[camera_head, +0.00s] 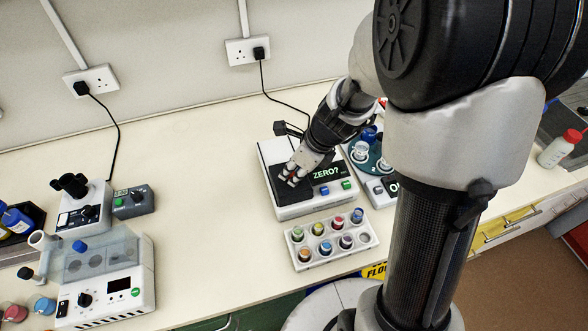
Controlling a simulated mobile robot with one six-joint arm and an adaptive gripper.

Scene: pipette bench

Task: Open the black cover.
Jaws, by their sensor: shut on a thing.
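The black cover (297,195) looks like the dark flat panel on top of a white instrument (297,211) with a display reading "ZERO?" (326,173). The cover appears to lie flat on the instrument. My gripper (290,179) reaches down over it from the upper right, with its fingertips at the cover's left-middle part. The exact gripped spot is small and partly hidden by the fingers.
A white rack (305,263) of coloured-cap vials stands just in front of the instrument. A second device (386,189) with a round green top stands close on its right, partly behind my arm. A microscope-like device (80,207) is at left. The bench between is clear.

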